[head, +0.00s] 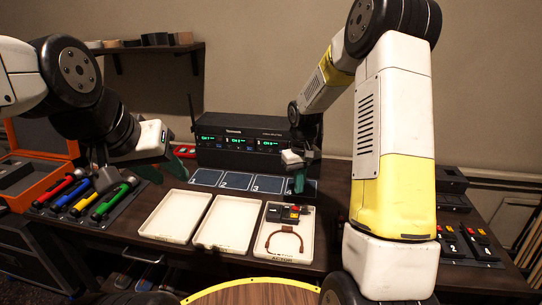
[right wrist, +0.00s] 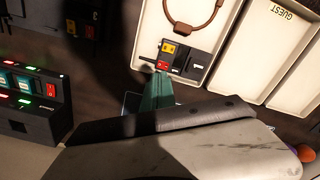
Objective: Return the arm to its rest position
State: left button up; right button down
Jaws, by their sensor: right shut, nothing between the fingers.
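My right arm arches in from the right of the head view, and its gripper (head: 299,183) points down over the numbered pads, behind the right tray. It is shut and empty. In the right wrist view its teal fingers (right wrist: 157,92) are together, close to the end of the right tray in the picture. My left gripper (head: 160,170) hangs at the left near the coloured microphones, with its green fingertips apart and nothing seen between them.
Three cream trays (head: 223,246) stand at the front; the right one holds a brown headset loop (head: 285,233) and a small black pack (head: 273,214). A receiver (head: 240,150) stands behind. Microphones (head: 110,202) and an orange case (head: 45,178) are left; packs (head: 480,240) lie right.

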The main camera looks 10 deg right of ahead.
jog(key=s+r+m+t, duration=0.1)
jog(key=s+r+t, duration=0.1)
jog(key=s+r, duration=0.5)
jog(key=s+r+t, duration=0.1)
jog(key=s+r, duration=0.2)
jog(key=r, duration=0.7)
jog(key=s+a+r+t+y, duration=0.1)
jog(key=s+r, duration=0.2)
jog(key=s, duration=0.4)
jog(key=s+a+r+m+t+y, duration=0.1)
jog(key=s+r+t, duration=0.1)
jog(key=s, duration=0.5)
jog(key=shift+s+r, duration=0.15)
jog(key=shift+r, duration=0.6)
